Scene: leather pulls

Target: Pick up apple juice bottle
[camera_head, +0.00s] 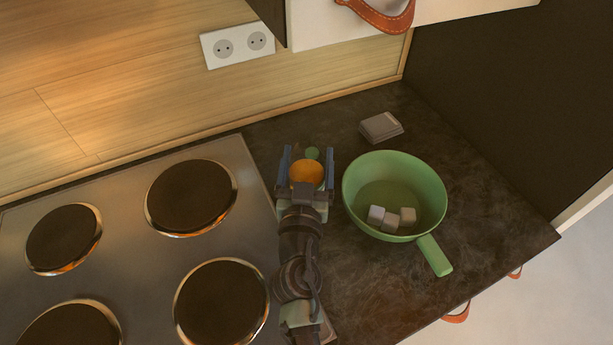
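The apple juice bottle appears to be the orange object (307,173) with a green cap (312,153), on the dark counter just right of the stove. My gripper (306,164) reaches it from the front, with one blue-grey finger on its left and one on its right. The fingers are spread to about the full width of the hand, with the bottle between them. Whether either finger touches it is too small to tell. The bottle's lower part is hidden by my gripper.
A green pan (362,185) holding several pale cubes (391,218) stands close to the right of my gripper. A small grey box (381,127) lies behind it. The stove (139,247) is on the left. A cabinet with a leather pull (382,17) overhangs the back.

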